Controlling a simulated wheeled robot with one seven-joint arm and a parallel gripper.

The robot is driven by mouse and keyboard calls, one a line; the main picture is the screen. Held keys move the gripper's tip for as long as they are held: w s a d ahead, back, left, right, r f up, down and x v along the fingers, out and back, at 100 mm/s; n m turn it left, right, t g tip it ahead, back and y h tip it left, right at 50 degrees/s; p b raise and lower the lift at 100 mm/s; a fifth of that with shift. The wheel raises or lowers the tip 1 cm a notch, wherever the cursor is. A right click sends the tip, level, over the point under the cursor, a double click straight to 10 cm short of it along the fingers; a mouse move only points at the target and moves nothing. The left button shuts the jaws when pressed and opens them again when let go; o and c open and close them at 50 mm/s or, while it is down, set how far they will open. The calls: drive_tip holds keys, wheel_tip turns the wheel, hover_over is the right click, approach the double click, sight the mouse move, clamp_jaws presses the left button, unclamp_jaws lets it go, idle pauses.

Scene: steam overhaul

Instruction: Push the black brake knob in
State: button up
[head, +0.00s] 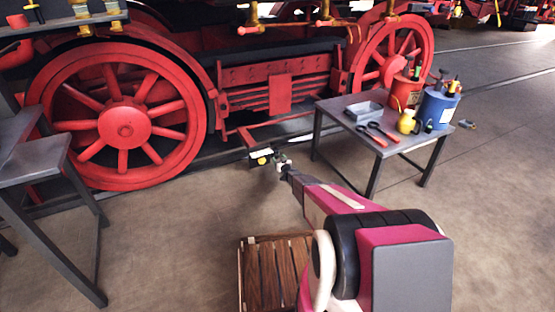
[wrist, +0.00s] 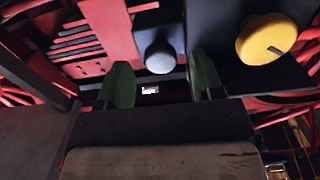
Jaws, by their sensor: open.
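In the head view my gripper (head: 282,168) is small, beside a small unit with white and yellow parts (head: 262,157); the black knob cannot be made out there.
A yellow knob (wrist: 266,39) sits right of the dark one. In the head view a table (head: 345,105) with red and blue tins stands right of my arm, a grey table (head: 30,165) at left. A wooden crate (head: 275,270) is below. The red-wheeled locomotive (head: 125,122) is behind.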

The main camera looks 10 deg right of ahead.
drive_tip(key=v, duration=0.8)
drive_tip(key=shift+s, duration=0.1)
drive_tip(key=s+d+r+m+g+h, duration=0.2)
drive_tip(key=s+r+m+g+h, duration=0.35)
drive_tip(key=s+r, duration=1.1)
drive_tip(key=s+a+r+g, duration=0.1)
drive_tip(key=s+r+g, duration=0.3)
drive_tip(key=s, duration=0.6)
drive_tip(key=s+a+r+n+g, duration=0.1)
drive_tip(key=s+a+r+g, duration=0.1)
drive_tip(key=s+r, duration=0.5)
drive_tip(key=s+a+r+n+g, duration=0.1)
drive_tip(key=s+r+g, duration=0.4)
drive_tip(key=s, duration=1)
drive_tip(key=shift+a+r+g, duration=0.35)
drive_tip(key=shift+a+r, duration=0.25)
drive_tip(key=shift+r, duration=0.15)
drive_tip(key=shift+d, duration=0.1)
